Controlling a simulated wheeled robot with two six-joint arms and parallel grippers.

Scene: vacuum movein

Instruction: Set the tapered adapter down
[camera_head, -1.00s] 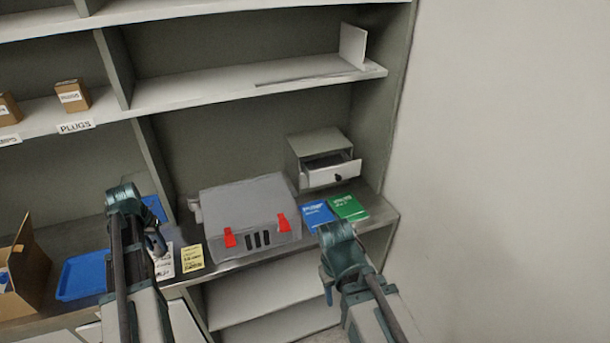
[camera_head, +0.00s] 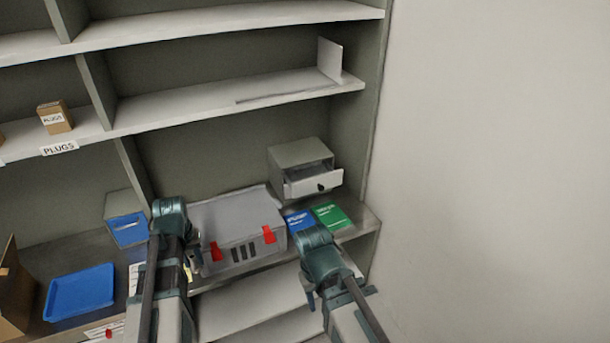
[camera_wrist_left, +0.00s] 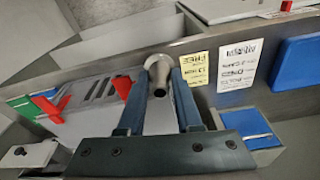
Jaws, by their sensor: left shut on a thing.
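My left gripper (camera_head: 192,260) is in front of the shelf, by the left front corner of the grey case in the head view. In the left wrist view the left gripper (camera_wrist_left: 160,80) is shut on the tapered adapter (camera_wrist_left: 158,70), a grey metal tube with a wider flared part, held between the fingertips. The adapter cannot be made out in the head view. My right gripper (camera_head: 311,298) hangs in front of the shelf, right of the case; its fingers are too small to judge.
A grey case (camera_head: 235,222) with red latches stands on the worktop. A blue tray (camera_head: 80,292) and blue-fronted bin (camera_head: 129,228) lie left.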

